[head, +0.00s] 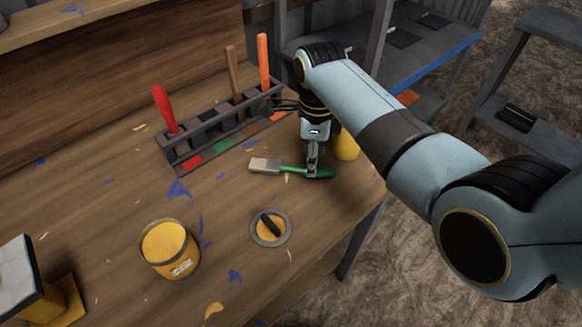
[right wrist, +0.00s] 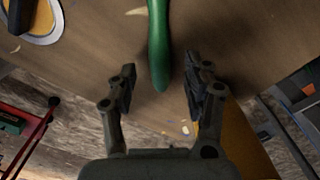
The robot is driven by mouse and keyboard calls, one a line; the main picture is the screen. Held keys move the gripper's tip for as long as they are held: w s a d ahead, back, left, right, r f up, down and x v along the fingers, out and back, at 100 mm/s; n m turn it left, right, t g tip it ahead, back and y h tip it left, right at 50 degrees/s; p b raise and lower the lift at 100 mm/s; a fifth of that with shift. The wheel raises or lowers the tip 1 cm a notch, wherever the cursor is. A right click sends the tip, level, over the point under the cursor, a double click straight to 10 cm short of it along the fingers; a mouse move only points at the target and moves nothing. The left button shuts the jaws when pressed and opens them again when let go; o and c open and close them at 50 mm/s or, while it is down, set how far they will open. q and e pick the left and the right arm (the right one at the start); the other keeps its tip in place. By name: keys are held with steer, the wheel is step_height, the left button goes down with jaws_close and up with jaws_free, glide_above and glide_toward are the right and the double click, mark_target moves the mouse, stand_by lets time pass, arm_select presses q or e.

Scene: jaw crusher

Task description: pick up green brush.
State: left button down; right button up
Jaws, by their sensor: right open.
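The green brush (head: 293,169) lies on the wooden table, its pale bristles to the left and its green handle to the right. My right gripper (head: 312,172) is over the handle end in the head view and hides part of it. In the right wrist view the green handle (right wrist: 159,45) points down between the two fingers of my right gripper (right wrist: 161,88). The fingers are open, one on each side of the handle tip, with gaps on both sides. My left gripper is in neither view.
A tool rack (head: 220,128) with a red-handled tool (head: 164,107) and other handles stands behind the brush. A yellow object (head: 346,146) is right beside my right gripper. An open paint can (head: 169,249) and a round lid (head: 271,229) are nearer. The table's right edge is close.

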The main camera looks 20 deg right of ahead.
steer(key=shift+f, duration=1.5)
jaws_close()
